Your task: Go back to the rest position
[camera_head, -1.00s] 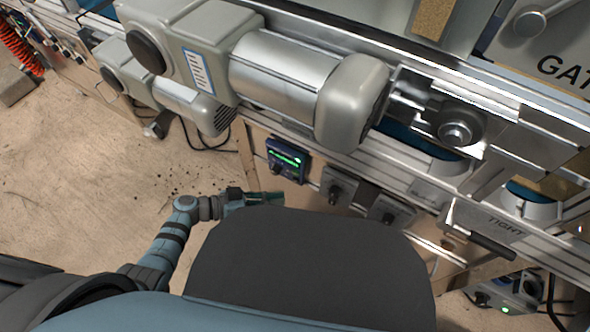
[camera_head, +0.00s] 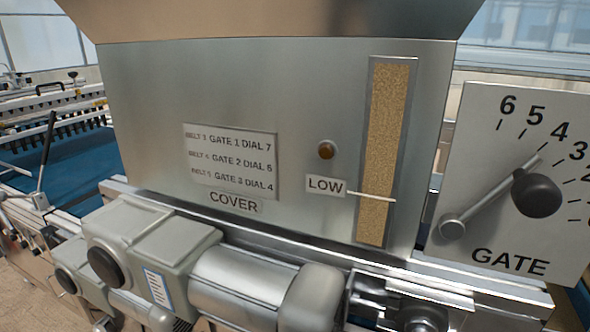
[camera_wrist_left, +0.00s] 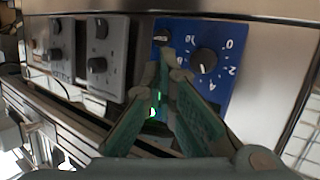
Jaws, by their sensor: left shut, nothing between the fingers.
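My left gripper (camera_wrist_left: 170,72) shows in the left wrist view, shut and empty, its fingertips together in front of a blue dial panel (camera_wrist_left: 215,42). I cannot tell whether the tips touch the panel. A green light glows behind the fingers. The panel carries a black knob (camera_wrist_left: 204,61) with numbers around it and a smaller knob at its upper left. Neither gripper shows in the head view, and my right gripper is in no view.
The head view shows a metal hopper (camera_head: 280,120) with a grain sight strip (camera_head: 385,150) marked LOW. A gate dial plate (camera_head: 515,180) is at right and a motor (camera_head: 235,282) below. Two grey control boxes (camera_wrist_left: 105,55) (camera_wrist_left: 62,45) stand left of the blue panel.

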